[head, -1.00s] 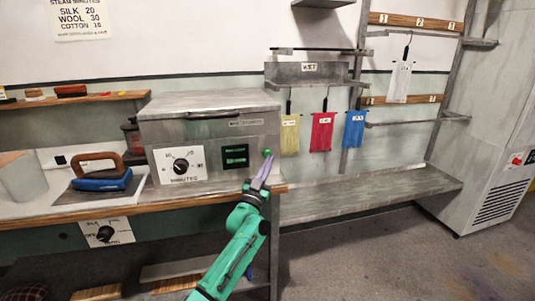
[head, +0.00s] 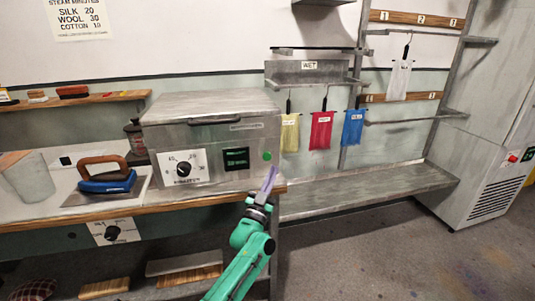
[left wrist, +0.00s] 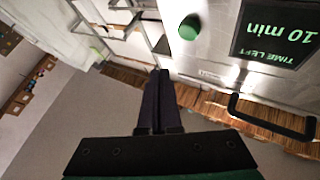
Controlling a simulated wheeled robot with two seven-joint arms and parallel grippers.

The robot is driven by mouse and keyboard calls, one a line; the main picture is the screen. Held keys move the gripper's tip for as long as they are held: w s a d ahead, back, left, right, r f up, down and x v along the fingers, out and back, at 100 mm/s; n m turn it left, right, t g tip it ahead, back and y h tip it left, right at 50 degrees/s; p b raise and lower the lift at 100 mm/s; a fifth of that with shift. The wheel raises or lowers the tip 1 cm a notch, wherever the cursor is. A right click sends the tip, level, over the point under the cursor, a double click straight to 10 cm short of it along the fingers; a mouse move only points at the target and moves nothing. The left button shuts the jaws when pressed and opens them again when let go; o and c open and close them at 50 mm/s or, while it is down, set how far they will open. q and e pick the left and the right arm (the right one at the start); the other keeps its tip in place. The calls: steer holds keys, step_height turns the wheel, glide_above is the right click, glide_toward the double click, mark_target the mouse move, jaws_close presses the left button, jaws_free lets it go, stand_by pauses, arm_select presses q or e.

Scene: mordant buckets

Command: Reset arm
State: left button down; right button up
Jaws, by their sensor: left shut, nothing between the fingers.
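My left gripper (head: 267,186) is shut and empty, its purple fingers pointing up just in front of the right end of the steel steamer box (head: 210,125). It also shows in the left wrist view (left wrist: 158,75), fingers together. A green button (head: 267,156) on the steamer's front is a little above the fingertips, with a gap between them. In the left wrist view the green button (left wrist: 189,27) sits beside a display (left wrist: 280,35) that reads "TIME LEFT 10 min". My right gripper is not in view.
A blue iron (head: 105,180) stands on the counter at left beside a grey cup (head: 27,180). Yellow, red (head: 321,130) and blue cloths hang from the WET rail. A low grey bench (head: 370,190) runs at right, with open floor before it.

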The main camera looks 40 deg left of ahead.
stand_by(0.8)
arm_select(q)
steer(key=d+f+m+g+h, duration=0.1)
steer(key=d+f+g+h, duration=0.1)
steer(key=f, duration=0.6)
steer(key=d+f+m+g+h, duration=0.1)
steer(key=d+f+g+h, duration=0.1)
steer(key=f, duration=0.7)
steer(key=s+d+f+g+h, duration=0.1)
steer(key=s+d+f+g, duration=0.15)
steer(key=f, duration=0.45)
steer(key=s+d+f+g+p, duration=0.1)
steer(key=s+f+g, duration=0.1)
steer(key=s+f, duration=0.35)
steer(key=s+d+f+g+h, duration=0.1)
steer(key=s+d+f+g, duration=0.1)
steer(key=f, duration=0.6)
steer(key=s+d+f+g, duration=0.2)
steer(key=s+f, duration=0.4)
steer(key=s, duration=0.5)
steer(key=s+d+f+g+p, duration=0.1)
steer(key=s+d+f+g, duration=0.2)
steer(key=s, duration=0.9)
steer(key=s+d+f+m+g+h, duration=0.1)
steer(key=s+d+f+g, duration=0.1)
steer(key=s+f+g, duration=0.4)
steer(key=s+f, duration=0.4)
steer(key=s, duration=0.2)
steer(key=shift+d, duration=0.2)
